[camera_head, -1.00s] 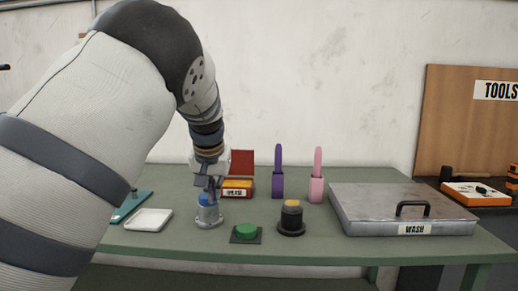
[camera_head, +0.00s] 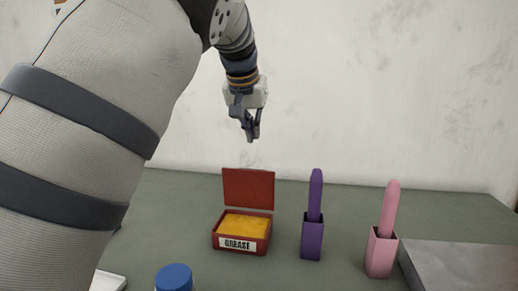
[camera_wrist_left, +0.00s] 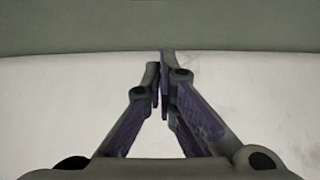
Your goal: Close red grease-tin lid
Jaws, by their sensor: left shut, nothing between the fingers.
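The red grease tin (camera_head: 240,238) sits on the green table with a "GREASE" label on its front and yellow grease showing inside. Its red lid (camera_head: 248,188) stands open, upright along the back edge. My left gripper (camera_head: 252,136) is shut and empty, in the air above and behind the raised lid, its fingers pointing down. In the left wrist view the fingertips (camera_wrist_left: 160,62) are together with nothing between them. My right gripper is in neither view.
A purple holder (camera_head: 312,240) and a pink holder (camera_head: 381,255) stand right of the tin. A grey metal box (camera_head: 465,268) is at the right, a blue-topped object (camera_head: 174,277) at the front. A white tray (camera_head: 109,283) is at the left. The wall (camera_head: 400,100) stands behind the table.

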